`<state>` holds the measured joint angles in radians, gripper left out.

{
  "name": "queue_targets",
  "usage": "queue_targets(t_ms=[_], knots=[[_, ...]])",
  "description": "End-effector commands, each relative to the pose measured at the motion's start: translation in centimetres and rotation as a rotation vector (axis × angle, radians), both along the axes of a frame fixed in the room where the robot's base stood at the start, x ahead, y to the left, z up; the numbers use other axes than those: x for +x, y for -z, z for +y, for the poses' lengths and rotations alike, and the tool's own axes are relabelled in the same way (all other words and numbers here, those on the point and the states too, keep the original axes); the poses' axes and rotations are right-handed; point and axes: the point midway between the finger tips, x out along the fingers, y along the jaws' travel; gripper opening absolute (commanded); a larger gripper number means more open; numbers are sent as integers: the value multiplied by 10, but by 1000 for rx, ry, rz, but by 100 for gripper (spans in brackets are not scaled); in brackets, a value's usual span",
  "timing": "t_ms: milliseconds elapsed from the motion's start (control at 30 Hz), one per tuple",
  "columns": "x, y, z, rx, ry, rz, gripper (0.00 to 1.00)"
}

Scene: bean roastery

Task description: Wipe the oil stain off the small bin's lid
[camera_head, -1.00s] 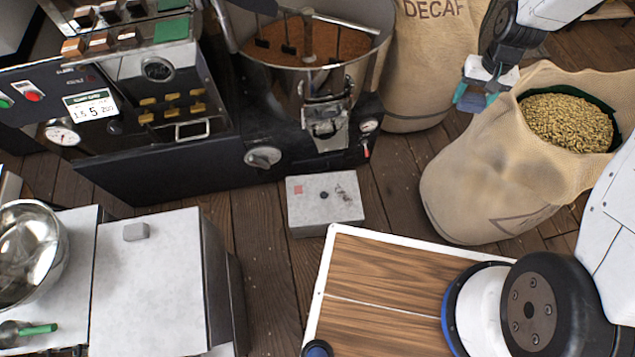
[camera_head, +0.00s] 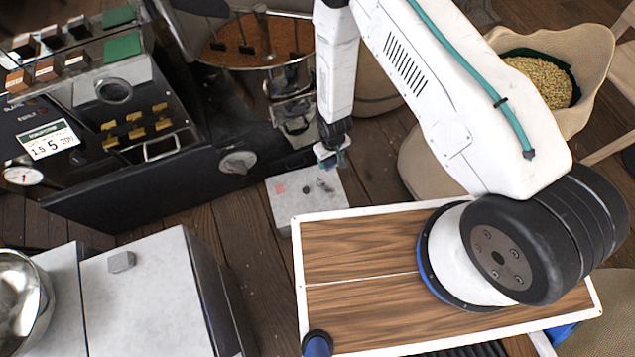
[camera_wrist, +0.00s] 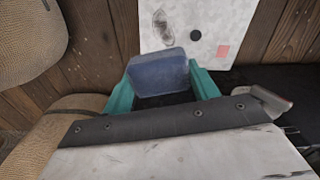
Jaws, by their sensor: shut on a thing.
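The small bin (camera_head: 292,214) is a low box on the floor with a pale grey lid (camera_wrist: 239,12). The lid bears a pink square, a round dark spot and a smudged dark stain (camera_wrist: 163,25). In the wrist view the stain is at the top, beyond my gripper. My gripper (camera_head: 330,159) is over the far right part of the lid in the head view. Its teal fingers are shut on a blue-grey block like a sponge (camera_wrist: 158,73). The block appears apart from the lid; its height above it is hard to tell. My gripper hides part of the lid's far edge.
A black roasting machine (camera_head: 130,190) stands behind and left of the bin. A burlap sack of beans (camera_head: 425,165) is to the right. A white-rimmed wooden top (camera_head: 350,240) is close in front. A grey-topped cabinet (camera_head: 145,305) and a metal bowl (camera_head: 22,300) are at left.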

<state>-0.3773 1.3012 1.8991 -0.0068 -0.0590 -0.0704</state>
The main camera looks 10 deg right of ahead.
Motion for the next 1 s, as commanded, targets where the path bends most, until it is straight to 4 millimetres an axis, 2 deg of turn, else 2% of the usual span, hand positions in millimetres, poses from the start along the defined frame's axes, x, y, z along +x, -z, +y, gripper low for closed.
queue_targets(t_ms=[33, 100, 200, 300, 400, 533, 1000], knots=[[-14, 28, 7, -2, -37, 7, 34], [-25, 59, 16, -1, -80, 5, 34], [-37, 95, 26, 0, -137, 3, 34], [-40, 122, 35, 0, -180, 1, 34], [-35, 137, 43, 2, -212, -1, 34], [-27, 143, 48, 1, -230, -1, 34], [-27, 186, 47, 0, -229, 2, 34]])
